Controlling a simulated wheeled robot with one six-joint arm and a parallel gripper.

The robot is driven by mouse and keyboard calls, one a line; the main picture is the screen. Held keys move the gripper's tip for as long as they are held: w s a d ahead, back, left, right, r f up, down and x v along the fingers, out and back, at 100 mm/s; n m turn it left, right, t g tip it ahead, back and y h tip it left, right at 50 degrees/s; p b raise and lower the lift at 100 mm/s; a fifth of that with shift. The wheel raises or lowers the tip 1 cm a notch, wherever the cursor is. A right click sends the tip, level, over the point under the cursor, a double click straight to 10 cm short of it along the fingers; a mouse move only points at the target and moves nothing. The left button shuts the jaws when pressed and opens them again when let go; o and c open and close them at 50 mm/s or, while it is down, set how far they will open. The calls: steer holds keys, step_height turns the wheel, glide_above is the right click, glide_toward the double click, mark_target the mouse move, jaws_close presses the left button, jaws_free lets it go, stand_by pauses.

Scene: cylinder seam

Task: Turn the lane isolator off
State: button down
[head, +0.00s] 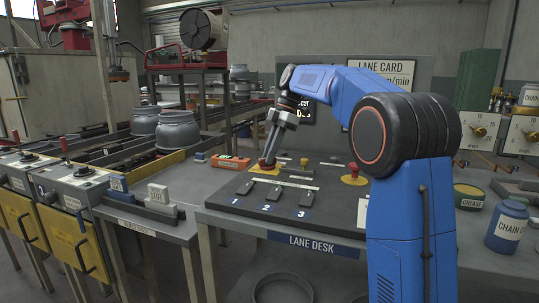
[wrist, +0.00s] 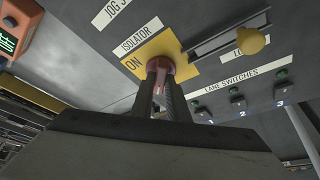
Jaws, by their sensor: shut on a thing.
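The lane isolator is a red knob (wrist: 162,66) on a yellow plate (wrist: 178,45) marked "ON", with an "ISOLATOR" label beside it in the wrist view. In the head view its yellow plate (head: 265,170) lies near the back left of the lane desk (head: 285,196). My gripper (head: 267,161) reaches down onto it. In the wrist view my gripper (wrist: 160,85) is shut on the red knob, with a finger on each side. The fingers hide part of the knob, and I cannot tell which way it points.
A yellow knob (wrist: 250,40) sits beside the isolator. Lane switches 1, 2 and 3 (head: 273,193) stand along the desk front. A red button on a yellow base (head: 354,175) is to the right. An orange device (head: 230,162) lies left of the isolator.

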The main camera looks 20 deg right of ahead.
steer(key=c, duration=1.7)
jaws_free()
steer(key=v, duration=1.2)
steer(key=shift+s+a, duration=0.1)
